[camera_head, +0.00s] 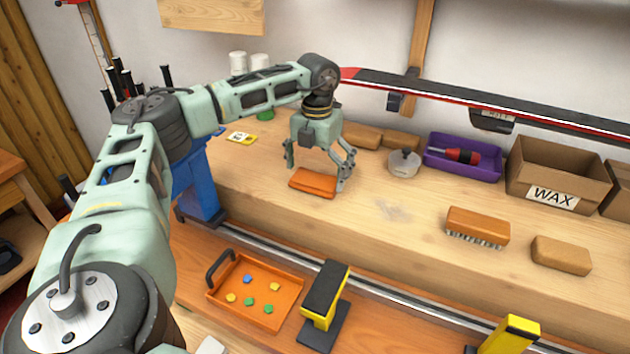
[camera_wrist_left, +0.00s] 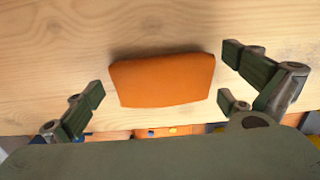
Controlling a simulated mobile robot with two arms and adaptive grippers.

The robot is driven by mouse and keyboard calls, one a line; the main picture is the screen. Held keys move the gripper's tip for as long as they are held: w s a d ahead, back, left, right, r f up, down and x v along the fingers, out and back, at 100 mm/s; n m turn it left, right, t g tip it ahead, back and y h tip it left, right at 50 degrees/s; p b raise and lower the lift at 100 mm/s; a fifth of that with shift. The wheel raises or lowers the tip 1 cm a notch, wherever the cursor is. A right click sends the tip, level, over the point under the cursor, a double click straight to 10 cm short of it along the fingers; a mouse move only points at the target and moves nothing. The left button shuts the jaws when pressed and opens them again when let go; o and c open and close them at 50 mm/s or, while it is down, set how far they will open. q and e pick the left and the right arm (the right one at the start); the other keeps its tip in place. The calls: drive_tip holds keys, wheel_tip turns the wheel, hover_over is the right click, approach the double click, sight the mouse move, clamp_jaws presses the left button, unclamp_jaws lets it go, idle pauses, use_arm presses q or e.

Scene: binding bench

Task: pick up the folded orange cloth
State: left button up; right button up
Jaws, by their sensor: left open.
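The folded orange cloth (camera_head: 313,182) lies flat on the wooden bench top near its front edge. In the left wrist view the cloth (camera_wrist_left: 163,80) sits between the spread fingers, a little toward the far side. My left gripper (camera_head: 318,174) is open above and around the cloth, its fingers on either side, holding nothing. In the left wrist view the left gripper (camera_wrist_left: 165,108) shows gaps between its fingers and the cloth. Whether the fingertips touch the bench cannot be told. My right gripper is not in view.
A ski (camera_head: 480,100) spans above the bench. An orange tray (camera_head: 255,291) lies on the lower shelf. Bench space right of the cloth is clear.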

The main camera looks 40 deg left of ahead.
use_arm(q)
drive_tip(key=shift+f, duration=0.1)
drive_tip(key=shift+c, duration=0.3)
drive_tip(key=c, duration=0.6)
drive_tip(key=shift+c, duration=0.9)
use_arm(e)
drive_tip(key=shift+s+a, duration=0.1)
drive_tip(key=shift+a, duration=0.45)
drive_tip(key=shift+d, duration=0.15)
